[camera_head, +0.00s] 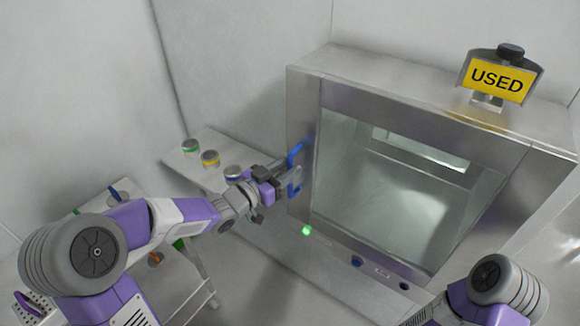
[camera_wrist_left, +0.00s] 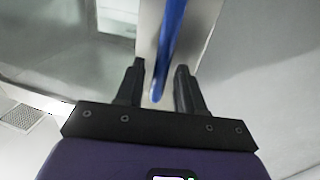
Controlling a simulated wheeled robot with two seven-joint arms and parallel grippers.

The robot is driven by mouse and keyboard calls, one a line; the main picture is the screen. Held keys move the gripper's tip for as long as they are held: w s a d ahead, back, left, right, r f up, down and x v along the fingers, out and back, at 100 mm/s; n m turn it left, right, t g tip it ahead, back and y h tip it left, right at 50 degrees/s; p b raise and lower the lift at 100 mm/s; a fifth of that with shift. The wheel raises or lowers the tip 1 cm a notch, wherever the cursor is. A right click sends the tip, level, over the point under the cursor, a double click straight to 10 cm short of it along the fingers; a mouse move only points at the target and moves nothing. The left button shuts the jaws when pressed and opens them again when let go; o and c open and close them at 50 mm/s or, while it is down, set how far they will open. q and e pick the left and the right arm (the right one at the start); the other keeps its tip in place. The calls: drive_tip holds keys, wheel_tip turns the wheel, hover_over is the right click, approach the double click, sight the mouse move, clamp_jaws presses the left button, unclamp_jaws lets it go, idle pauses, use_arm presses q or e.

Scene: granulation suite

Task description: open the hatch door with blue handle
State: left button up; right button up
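The hatch is a steel box with a framed glass door (camera_head: 400,185) that looks shut. Its blue handle (camera_head: 296,153) is on the left side of the frame. My left gripper (camera_head: 289,178) is at the handle and covers its middle part. In the left wrist view, the blue handle (camera_wrist_left: 170,45) runs down between the two fingers of the left gripper (camera_wrist_left: 158,88). The fingers are apart, with gaps beside the handle, so they do not appear closed on it. My right arm shows at the bottom right, but its gripper is out of view.
A yellow USED sign (camera_head: 498,80) stands on top of the hatch. A green light (camera_head: 306,231) and a blue button (camera_head: 357,262) are below the door.

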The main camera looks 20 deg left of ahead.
use_arm(q)
drive_tip(key=shift+x, duration=0.75)
clamp_jaws()
